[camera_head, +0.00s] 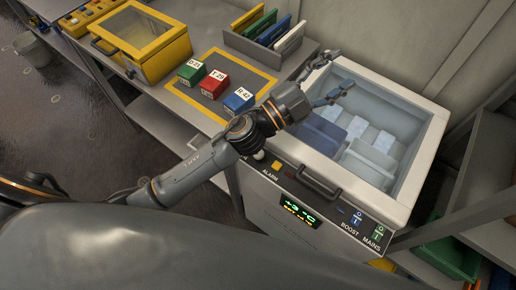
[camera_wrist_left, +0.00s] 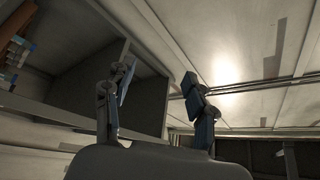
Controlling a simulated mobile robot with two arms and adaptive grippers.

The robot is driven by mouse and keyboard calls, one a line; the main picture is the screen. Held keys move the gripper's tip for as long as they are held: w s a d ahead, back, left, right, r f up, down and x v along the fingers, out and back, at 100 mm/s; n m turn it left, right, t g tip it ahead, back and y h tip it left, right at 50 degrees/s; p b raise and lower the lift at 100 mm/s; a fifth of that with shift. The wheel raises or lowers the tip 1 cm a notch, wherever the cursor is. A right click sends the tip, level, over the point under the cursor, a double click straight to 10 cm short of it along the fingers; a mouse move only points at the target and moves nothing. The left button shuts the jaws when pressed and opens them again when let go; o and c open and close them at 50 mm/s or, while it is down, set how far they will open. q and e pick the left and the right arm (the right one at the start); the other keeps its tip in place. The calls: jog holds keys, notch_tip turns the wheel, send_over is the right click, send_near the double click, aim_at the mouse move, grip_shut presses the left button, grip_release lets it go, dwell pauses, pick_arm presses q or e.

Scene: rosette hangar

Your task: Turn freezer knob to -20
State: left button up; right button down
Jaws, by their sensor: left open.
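The freezer (camera_head: 424,165) is a pale chest with an open-looking or clear top at the right of the head view. Its front panel has a lit display (camera_head: 298,214) reading about +3 °C, with a smaller second line. A yellow button (camera_head: 277,166) sits by the ALARM label. A small pale round part (camera_head: 259,155) shows just under my left wrist; I cannot tell if it is the knob. My left gripper (camera_head: 322,82) is open and empty above the freezer's back left part. In the wrist view its fingers (camera_wrist_left: 157,108) are apart, with nothing between them.
BOOST (camera_head: 356,216) and MAINS (camera_head: 378,233) switches are on the panel's right, beside a dark handle (camera_head: 318,184). Left of the freezer, a bench holds green, red and blue boxes (camera_head: 214,82), a folder rack (camera_head: 268,45) and a yellow case (camera_head: 140,42).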

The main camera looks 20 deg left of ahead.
pick_arm(q)
jog(key=s+d+f+m+g+h, duration=0.25)
jog(key=s+d+m+g, duration=0.7)
jog(key=m+g, duration=0.6)
jog(key=m+y, duration=0.5)
jog(key=y, duration=1.2)
send_near(258, 153)
jog(key=f+p, duration=0.1)
jog(key=f, duration=0.1)
jog(key=f+p, duration=0.1)
jog(key=f, duration=0.1)
jog(key=f+p, duration=0.1)
jog(key=f, duration=0.2)
jog(key=shift+w+d+p, duration=0.1)
jog(key=shift+d+p, duration=0.2)
jog(key=shift+p, duration=0.05)
jog(key=shift+f, duration=0.75)
jog(key=c, duration=1.2)
